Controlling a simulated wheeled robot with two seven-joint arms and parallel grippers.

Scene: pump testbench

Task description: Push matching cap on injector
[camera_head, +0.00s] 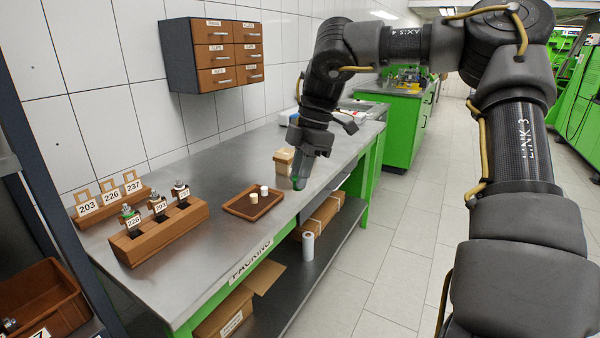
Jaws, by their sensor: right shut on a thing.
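My right gripper (299,177) is above the steel bench near its front edge, just right of the tray. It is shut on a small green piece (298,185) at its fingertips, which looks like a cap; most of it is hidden. The brown tray (240,209) holds two white caps (264,190). Three injectors stand upright in a wooden block (160,240) at the left, labelled 226 (133,223), 203 (160,207) and one that looks like 237 (185,193). The 226 injector shows green near its top. My left gripper is out of view.
A wooden rack with number cards 203, 226 and 237 (111,199) stands behind the block. Small cardboard boxes (284,161) stand just behind the gripper. A drawer cabinet (214,54) hangs on the wall. The bench between block and tray is clear.

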